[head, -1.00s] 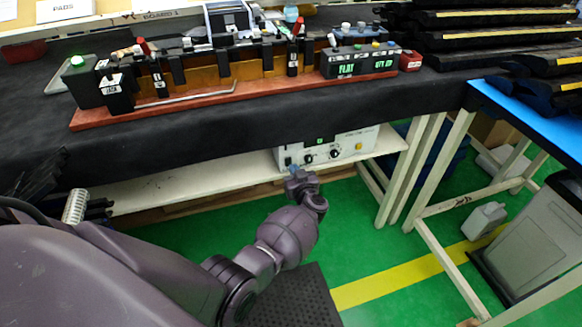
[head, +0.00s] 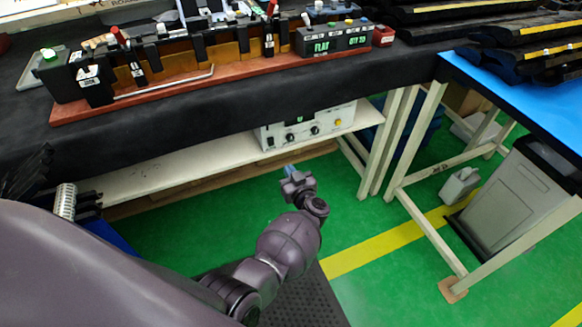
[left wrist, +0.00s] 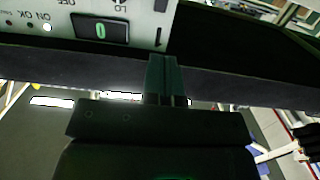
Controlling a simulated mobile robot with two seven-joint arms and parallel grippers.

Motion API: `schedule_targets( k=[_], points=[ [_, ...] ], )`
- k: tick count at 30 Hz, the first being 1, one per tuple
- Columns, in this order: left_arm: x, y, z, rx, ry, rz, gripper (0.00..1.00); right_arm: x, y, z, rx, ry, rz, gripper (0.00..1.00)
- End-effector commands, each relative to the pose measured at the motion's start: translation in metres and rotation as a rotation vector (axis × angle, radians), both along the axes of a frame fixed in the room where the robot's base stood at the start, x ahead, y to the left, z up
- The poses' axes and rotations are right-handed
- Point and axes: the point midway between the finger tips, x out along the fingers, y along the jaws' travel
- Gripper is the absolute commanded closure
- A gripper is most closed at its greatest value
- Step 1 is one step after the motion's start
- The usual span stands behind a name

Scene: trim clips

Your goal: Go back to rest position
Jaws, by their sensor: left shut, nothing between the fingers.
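My left gripper (head: 290,172) shows in the head view at the end of my purple arm. It is in front of the shelf under the bench, below and apart from the white control box (head: 308,127). Its fingers are shut with nothing between them, and they also show in the left wrist view (left wrist: 166,75). That view shows part of the box's panel (left wrist: 55,12) at upper left, with a dark switch (left wrist: 100,30) bearing a lit green mark. My right gripper is in neither view.
The black-covered bench (head: 180,120) carries a red-based fixture (head: 150,97) with clips and a green display. Pale table legs (head: 400,140), a grey bin (head: 515,190) and a grey jug (head: 460,185) stand at right. The green floor (head: 370,225) around the gripper is clear.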

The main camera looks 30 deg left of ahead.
Motion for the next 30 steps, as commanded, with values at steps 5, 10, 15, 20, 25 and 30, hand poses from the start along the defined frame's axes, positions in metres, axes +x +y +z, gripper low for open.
schedule_targets(
  k=[5,10,15,20,25,30],
  points=[
    [0.000,0.000,0.000,0.000,0.000,0.000,1.00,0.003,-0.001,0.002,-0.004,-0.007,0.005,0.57],
    [0.001,-0.001,0.000,-0.030,-0.030,-0.003,1.00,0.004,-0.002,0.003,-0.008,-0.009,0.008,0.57],
    [0.022,-0.017,0.008,-0.147,-0.155,-0.142,1.00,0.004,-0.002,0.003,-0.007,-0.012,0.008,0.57],
    [0.059,-0.045,0.064,-0.220,-0.319,-0.387,1.00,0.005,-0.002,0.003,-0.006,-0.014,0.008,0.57],
    [0.061,-0.062,0.113,-0.240,-0.369,-0.645,1.00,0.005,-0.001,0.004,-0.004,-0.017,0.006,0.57],
    [0.019,-0.064,0.127,-0.232,-0.255,-0.840,1.00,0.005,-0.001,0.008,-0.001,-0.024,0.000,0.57]
  ],
)
